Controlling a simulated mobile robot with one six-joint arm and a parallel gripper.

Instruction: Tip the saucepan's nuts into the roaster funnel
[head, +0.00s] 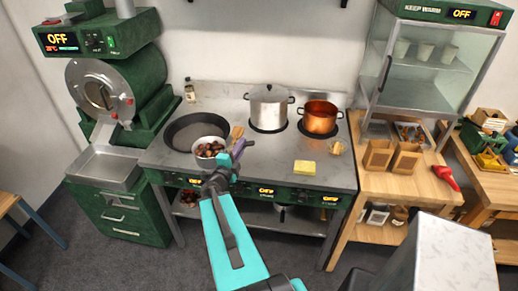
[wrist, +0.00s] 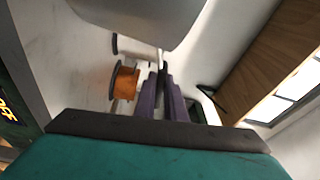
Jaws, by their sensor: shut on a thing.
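The saucepan (head: 224,155) is a small pale metal pan with brown nuts (head: 208,149) in it. It appears over the front right part of a dark frying pan on the stove and looks roughly level. In the wrist view its grey side (wrist: 135,18) fills the top. The roaster (head: 135,90) is the green machine at left. A grey metal tube (head: 125,8), apparently the funnel's lower part, rises from its top and is cut off by the frame.
The frying pan (head: 180,134) lies at the stove's left. A steel pot (head: 269,106) and a copper pot (head: 320,116) stand to the right. A yellow sponge (head: 305,167) lies on the stove front. The roaster's metal tray (head: 100,168) juts out at left.

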